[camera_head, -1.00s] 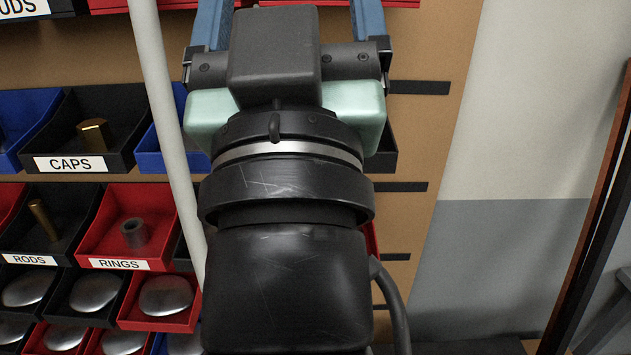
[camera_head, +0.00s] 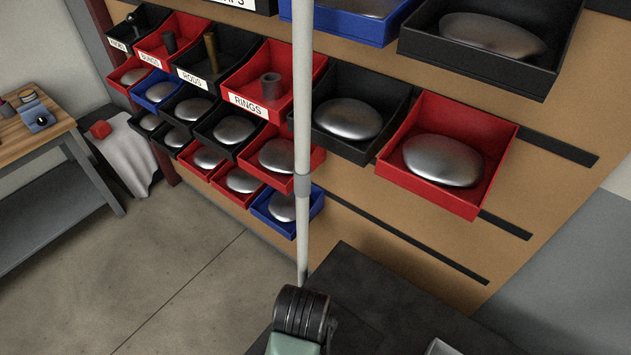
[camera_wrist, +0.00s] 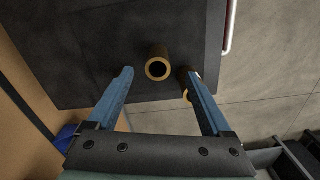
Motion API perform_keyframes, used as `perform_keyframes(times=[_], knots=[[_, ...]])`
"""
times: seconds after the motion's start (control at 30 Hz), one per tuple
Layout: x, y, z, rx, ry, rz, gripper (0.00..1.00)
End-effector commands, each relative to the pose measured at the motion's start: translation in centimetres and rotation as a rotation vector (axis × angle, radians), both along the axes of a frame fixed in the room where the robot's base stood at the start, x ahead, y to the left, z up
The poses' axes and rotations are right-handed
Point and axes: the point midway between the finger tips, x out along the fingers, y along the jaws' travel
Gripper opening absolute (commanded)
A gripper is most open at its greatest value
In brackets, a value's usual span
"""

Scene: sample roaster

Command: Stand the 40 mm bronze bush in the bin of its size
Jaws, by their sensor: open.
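My gripper (camera_wrist: 158,76) shows in the wrist view with its two blue fingers apart and nothing held. A bronze bush (camera_wrist: 157,52) with a dark bore stands on the dark worktop (camera_wrist: 85,45), between the fingertips as seen from the wrist. I cannot tell how far below the fingertips it is. A second bronze piece (camera_wrist: 186,97) is partly hidden behind the right finger. Neither size can be read. In the head view only part of my arm shows at the bottom; the bushes are out of that view.
Wall bins include a red RINGS bin (camera_head: 277,52) holding a grey ring, a black RODS bin (camera_head: 237,45) and a red BUNGS bin (camera_head: 188,24). Several others hold smooth metal lumps. A pale pole crosses the head view. A bench (camera_head: 45,135) stands left, with open floor between.

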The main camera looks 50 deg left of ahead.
Motion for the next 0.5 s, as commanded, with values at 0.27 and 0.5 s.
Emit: perform_keyframes(times=[0.27,0.5], knots=[[0.1,0.0,-4.9,0.000,-0.001,-0.003,0.84],[0.1,0.2,-6.6,0.002,-0.004,-0.004,0.84]])
